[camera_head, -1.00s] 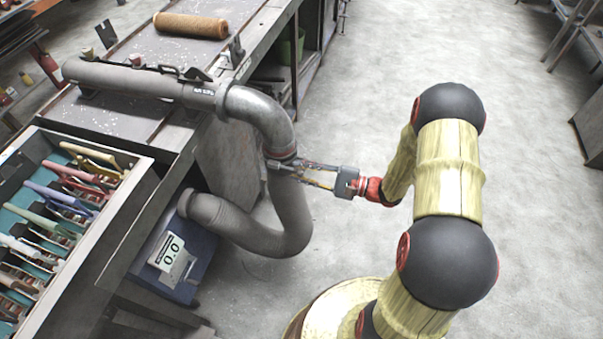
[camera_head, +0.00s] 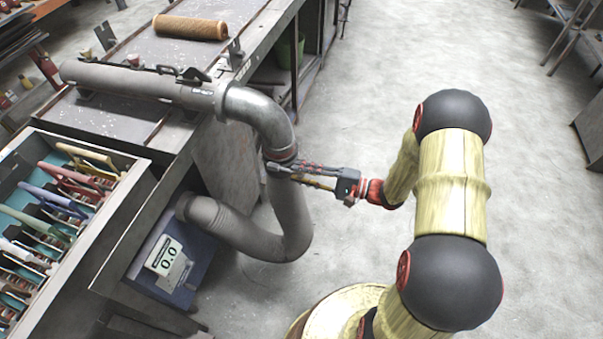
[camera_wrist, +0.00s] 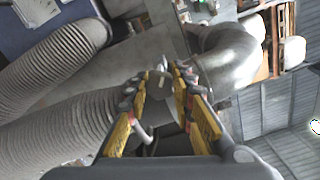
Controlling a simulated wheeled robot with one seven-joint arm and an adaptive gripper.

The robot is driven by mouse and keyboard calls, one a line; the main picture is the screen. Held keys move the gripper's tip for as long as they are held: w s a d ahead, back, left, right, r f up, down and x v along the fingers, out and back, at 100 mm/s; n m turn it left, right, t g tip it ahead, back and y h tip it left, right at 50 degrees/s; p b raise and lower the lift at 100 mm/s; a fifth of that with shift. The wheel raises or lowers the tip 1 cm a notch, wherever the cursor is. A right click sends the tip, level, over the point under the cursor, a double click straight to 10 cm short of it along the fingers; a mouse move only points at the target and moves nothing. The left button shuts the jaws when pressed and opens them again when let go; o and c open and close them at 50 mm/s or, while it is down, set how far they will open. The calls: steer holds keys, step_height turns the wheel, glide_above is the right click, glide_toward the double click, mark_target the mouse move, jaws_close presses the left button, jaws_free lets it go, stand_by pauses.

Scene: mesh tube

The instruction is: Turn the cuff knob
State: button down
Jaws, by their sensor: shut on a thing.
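A grey mesh hose (camera_head: 290,215) hangs in a bend below a metal elbow pipe (camera_head: 262,112) at the bench end. A cuff (camera_head: 281,157) sits where the hose meets the elbow. My gripper (camera_head: 271,168) reaches in from the right, its fingertips at the cuff. In the wrist view my gripper (camera_wrist: 158,80) is shut on the small dark cuff knob (camera_wrist: 163,86), which shows partly between the fingertips. The fingers hide most of the knob in the head view. The elbow (camera_wrist: 230,55) and the ribbed hose (camera_wrist: 60,70) also show in the wrist view.
A blue box with a 0.0 display (camera_head: 165,255) stands at the hose's lower end. An open drawer (camera_head: 140,175) of coloured-handled tools is at the left. A brown roll (camera_head: 190,26) lies on the bench.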

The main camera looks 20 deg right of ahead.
steer(key=c, duration=1.5)
jaws_free()
steer(key=shift+d, duration=0.1)
steer(key=v, duration=1.2)
